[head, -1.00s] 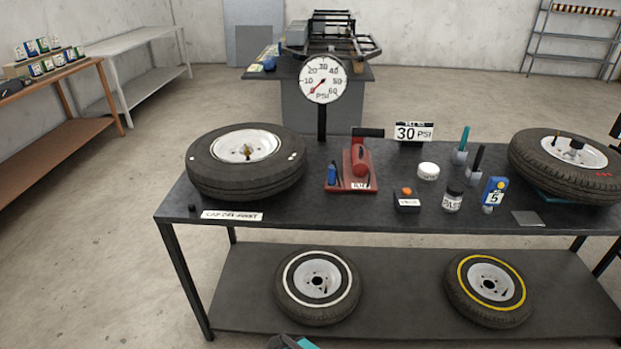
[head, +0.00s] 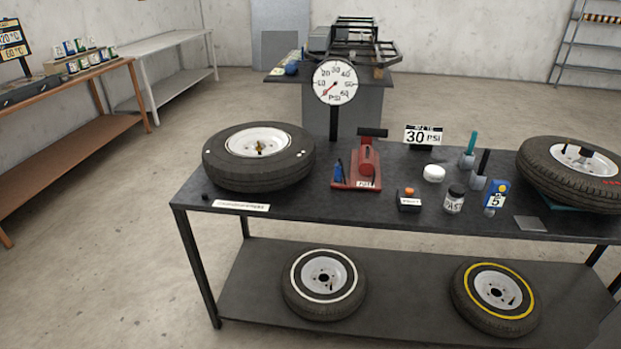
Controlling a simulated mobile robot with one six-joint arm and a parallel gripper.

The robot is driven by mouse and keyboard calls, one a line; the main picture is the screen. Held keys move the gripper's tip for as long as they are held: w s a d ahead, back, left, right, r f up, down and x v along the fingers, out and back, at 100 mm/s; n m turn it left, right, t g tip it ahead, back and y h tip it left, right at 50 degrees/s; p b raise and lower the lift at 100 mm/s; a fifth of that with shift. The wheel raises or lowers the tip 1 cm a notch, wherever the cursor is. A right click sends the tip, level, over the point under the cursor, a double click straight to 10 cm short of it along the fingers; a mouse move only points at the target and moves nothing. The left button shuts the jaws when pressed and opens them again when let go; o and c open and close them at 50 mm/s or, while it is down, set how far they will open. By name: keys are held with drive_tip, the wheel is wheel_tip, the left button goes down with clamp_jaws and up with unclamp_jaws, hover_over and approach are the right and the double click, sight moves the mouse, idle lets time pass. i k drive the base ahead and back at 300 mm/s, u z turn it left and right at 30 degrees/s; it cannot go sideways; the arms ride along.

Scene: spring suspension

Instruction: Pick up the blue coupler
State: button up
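A small blue piece, which looks like the blue coupler (head: 338,173), stands at the left side of the red pump (head: 367,165) on the dark workbench (head: 300,212). It is too small to make out its exact shape or how it is held there. The pump sits right of the left tire (head: 258,157) and below the round pressure gauge (head: 335,82). My gripper is not in view.
A button box (head: 409,200), a white round lid (head: 433,173), a paste jar (head: 454,199) and a blue gauge (head: 496,195) stand right of the pump. Another tire (head: 572,172) lies at the right end. Two tires lie on the lower shelf (head: 400,310). Open floor (head: 110,260) lies left.

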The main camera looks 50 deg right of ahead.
sight(338, 177)
drive_tip(key=u, duration=0.45)
drive_tip(key=k, duration=0.25)
drive_tip(key=u, duration=2.05)
drive_tip(key=k, duration=1.7)
drive_tip(key=z, duration=0.85)
